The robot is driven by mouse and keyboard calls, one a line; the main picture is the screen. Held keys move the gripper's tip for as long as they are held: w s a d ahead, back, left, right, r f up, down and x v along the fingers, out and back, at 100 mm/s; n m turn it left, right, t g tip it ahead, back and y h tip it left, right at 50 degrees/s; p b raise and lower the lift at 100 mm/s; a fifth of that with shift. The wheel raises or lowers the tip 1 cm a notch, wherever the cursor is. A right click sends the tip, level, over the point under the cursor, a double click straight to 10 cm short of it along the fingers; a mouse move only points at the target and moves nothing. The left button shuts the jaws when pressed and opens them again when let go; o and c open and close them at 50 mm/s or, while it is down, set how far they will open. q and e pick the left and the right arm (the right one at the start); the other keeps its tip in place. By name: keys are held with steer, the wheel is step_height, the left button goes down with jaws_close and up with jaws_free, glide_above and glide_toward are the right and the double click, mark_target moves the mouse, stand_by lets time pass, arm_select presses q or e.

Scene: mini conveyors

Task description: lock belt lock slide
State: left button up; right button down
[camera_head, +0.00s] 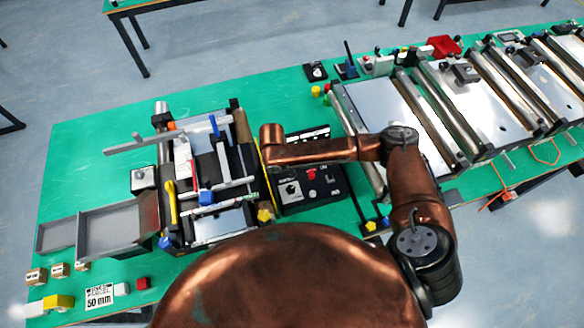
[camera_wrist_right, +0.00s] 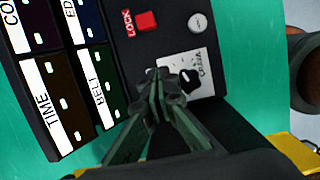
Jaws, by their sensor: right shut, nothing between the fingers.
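A black control panel (camera_head: 318,192) lies on the green table beside a small conveyor unit (camera_head: 222,222). The right wrist view shows its red LOCK button (camera_wrist_right: 146,22), a round silver part (camera_wrist_right: 197,22), and dark keys labelled BELT (camera_wrist_right: 113,88) and TIME (camera_wrist_right: 66,105). A black knob (camera_wrist_right: 188,77) sits on a white card (camera_wrist_right: 207,68) there. My right gripper (camera_wrist_right: 166,82) is shut and empty over the panel, its tips beside the card and partly covering it. Whether it touches is unclear. The head view hides its fingers below my copper-coloured arm. My left gripper is out of view.
A line of larger conveyors (camera_head: 470,100) runs along the right. Grey metal trays (camera_head: 110,232) stand at the left. Small blocks (camera_head: 58,302) and a "50 mm" card (camera_head: 99,296) lie near the front left. The table's back left is clear.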

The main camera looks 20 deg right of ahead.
mark_target(313, 174)
steer(key=x, duration=0.5)
steer(key=shift+w+d+p, duration=0.2)
steer(key=shift+d+p, duration=0.05)
steer(key=shift+p, duration=0.05)
steer(key=shift+s+d+r+p, duration=0.1)
steer(key=shift+d+p, duration=0.1)
steer(key=shift+d, duration=0.35)
steer(key=shift+s+d+r+p, duration=0.1)
steer(key=shift+d+p, duration=0.1)
steer(key=shift+d, duration=0.95)
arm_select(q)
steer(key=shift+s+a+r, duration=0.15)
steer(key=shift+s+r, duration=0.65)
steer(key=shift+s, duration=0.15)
arm_select(e)
steer(key=shift+f, duration=0.1)
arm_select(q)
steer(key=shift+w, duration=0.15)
arm_select(e)
steer(key=d+p, duration=0.2)
steer(key=d, duration=0.1)
steer(key=shift+s+d, duration=0.1)
steer(key=shift+d, duration=0.45)
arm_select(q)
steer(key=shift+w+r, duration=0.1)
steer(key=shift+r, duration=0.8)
arm_select(e)
steer(key=shift+a, duration=0.1)
